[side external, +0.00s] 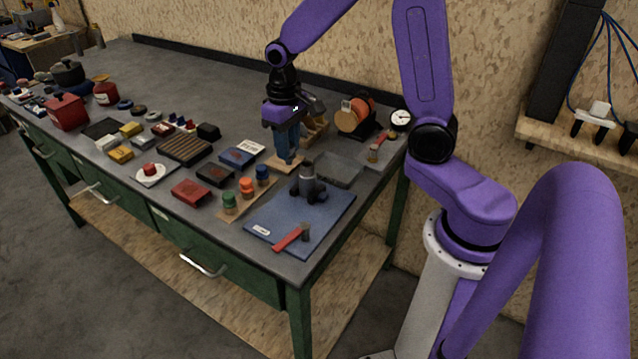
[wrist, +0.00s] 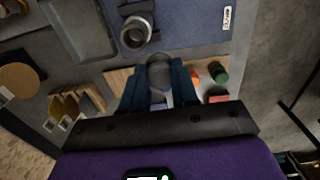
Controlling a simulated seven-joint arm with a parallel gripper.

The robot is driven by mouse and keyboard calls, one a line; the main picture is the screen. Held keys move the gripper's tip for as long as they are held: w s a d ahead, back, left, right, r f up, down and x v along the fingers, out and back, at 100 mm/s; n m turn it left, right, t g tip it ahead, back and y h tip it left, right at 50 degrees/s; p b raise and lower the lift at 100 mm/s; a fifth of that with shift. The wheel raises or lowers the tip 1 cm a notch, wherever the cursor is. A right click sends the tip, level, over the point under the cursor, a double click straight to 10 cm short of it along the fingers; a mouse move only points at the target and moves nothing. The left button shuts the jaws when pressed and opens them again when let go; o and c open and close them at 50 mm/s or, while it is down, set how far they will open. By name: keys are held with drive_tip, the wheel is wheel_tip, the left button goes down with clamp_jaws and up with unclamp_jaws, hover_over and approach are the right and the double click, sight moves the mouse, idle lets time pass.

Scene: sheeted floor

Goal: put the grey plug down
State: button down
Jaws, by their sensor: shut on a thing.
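My gripper (side external: 288,158) points down over the far part of a wooden strip (side external: 248,198). In the wrist view my blue fingers (wrist: 158,85) are shut on the grey plug (wrist: 158,72), whose rounded grey end shows between them. The strip shows behind it there, its bare end (wrist: 118,78) to the left. The fingers hide the plug in the side view. I cannot tell whether the plug touches the strip. A green cylinder (side external: 229,203), an orange one (side external: 246,187) and a blue one (side external: 263,175) stand along the strip, nearer the front edge.
A dark grey fitting (side external: 308,184) stands on a blue mat (side external: 330,211) close by, with a red-handled tool (side external: 292,238). A clear grey tray (side external: 340,170) and wooden holders (side external: 315,130) flank the gripper. Red boxes (side external: 190,192) and many small items crowd the left.

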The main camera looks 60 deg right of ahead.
drive_tip(key=s+d+r, duration=0.1)
drive_tip(key=s+d, duration=0.3)
drive_tip(key=s, duration=0.4)
drive_tip(key=s+d+r, duration=0.2)
drive_tip(key=s+d, duration=0.3)
drive_tip(key=s, duration=0.4)
drive_tip(key=w+d+f, duration=0.1)
drive_tip(key=w+f, duration=0.2)
drive_tip(key=w, duration=0.1)
drive_tip(key=w+d+f, duration=0.2)
drive_tip(key=w+f, duration=0.1)
drive_tip(key=w, duration=0.1)
drive_tip(key=w+d+f, duration=0.2)
drive_tip(key=w+f, duration=0.1)
drive_tip(key=w, duration=0.1)
drive_tip(key=shift+w+f, duration=0.2)
drive_tip(key=shift+w, duration=0.05)
drive_tip(key=shift+w+d+f, duration=0.15)
drive_tip(key=shift+w+f, duration=0.1)
drive_tip(key=shift+f, duration=1.65)
drive_tip(key=shift+f, duration=0.1)
drive_tip(key=c, duration=0.8)
unclamp_jaws()
drive_tip(key=shift+c, duration=0.2)
